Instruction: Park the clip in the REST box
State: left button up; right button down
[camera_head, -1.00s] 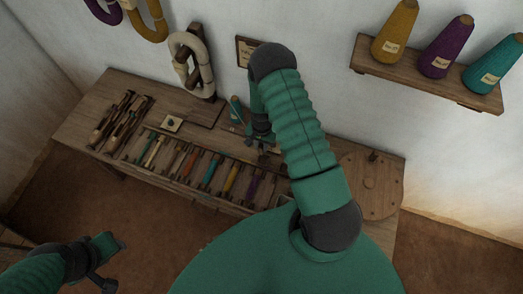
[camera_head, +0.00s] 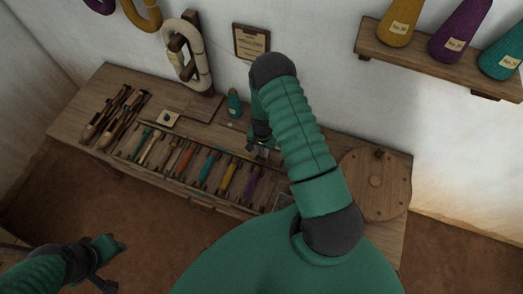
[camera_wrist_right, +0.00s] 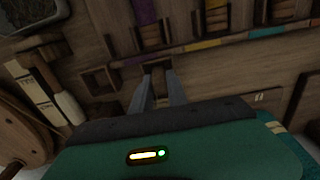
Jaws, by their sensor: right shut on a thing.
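The slotted rack (camera_head: 190,165) of coloured tools runs along the bench front. A teal bottle (camera_head: 234,104) stands behind my right gripper. A round wooden board (camera_head: 374,185) is at the right. A shelf of yarn cones (camera_head: 440,62) hangs above.

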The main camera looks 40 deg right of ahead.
jog(key=shift+d+f, duration=0.1)
jog(key=shift+d, duration=0.1)
pick_arm(q)
jog(key=shift+d, duration=0.25)
pick_arm(e)
jog(key=shift+a, duration=0.1)
jog(key=c, duration=1.2)
grip_release()
jog(key=shift+a, duration=0.2)
pick_arm(q)
jog(key=shift+a, duration=0.35)
jog(key=shift+d, duration=0.1)
pick_arm(e)
jog(key=o, duration=0.3)
jog(key=shift+d, duration=0.2)
pick_arm(q)
jog(key=shift+d, duration=0.2)
jog(key=shift+r, duration=0.1)
